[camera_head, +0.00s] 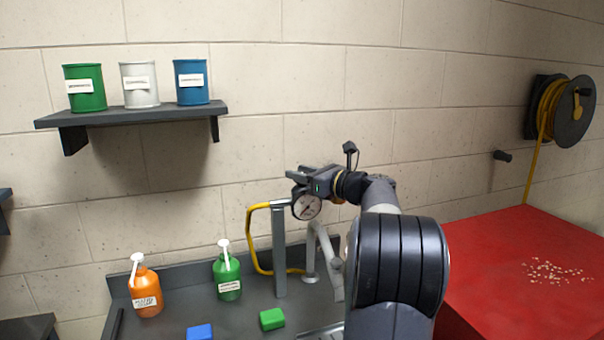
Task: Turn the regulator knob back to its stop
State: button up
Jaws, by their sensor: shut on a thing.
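The regulator stands on a grey post (279,250) at the back of the dark counter. Its round white pressure gauge (307,207) faces me, with a dark needle. A yellow hose (254,240) runs from it down to the counter. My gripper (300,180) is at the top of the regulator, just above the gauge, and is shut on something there. The knob itself is hidden by my gripper, so its turn position cannot be seen.
A grey tap (312,250) stands right of the post. An orange bottle (146,290), a green bottle (227,275), a blue block (200,332) and a green block (272,319) are on the counter (180,312). A red cabinet (500,250) is at right. A shelf (130,115) holds three cans.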

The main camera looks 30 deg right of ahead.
jog(key=o, duration=1)
jog(key=shift+c, duration=0.2)
jog(key=b+v, duration=0.1)
jog(key=v, duration=0.9)
jog(key=shift+s, duration=0.4)
jog(key=shift+d, duration=0.1)
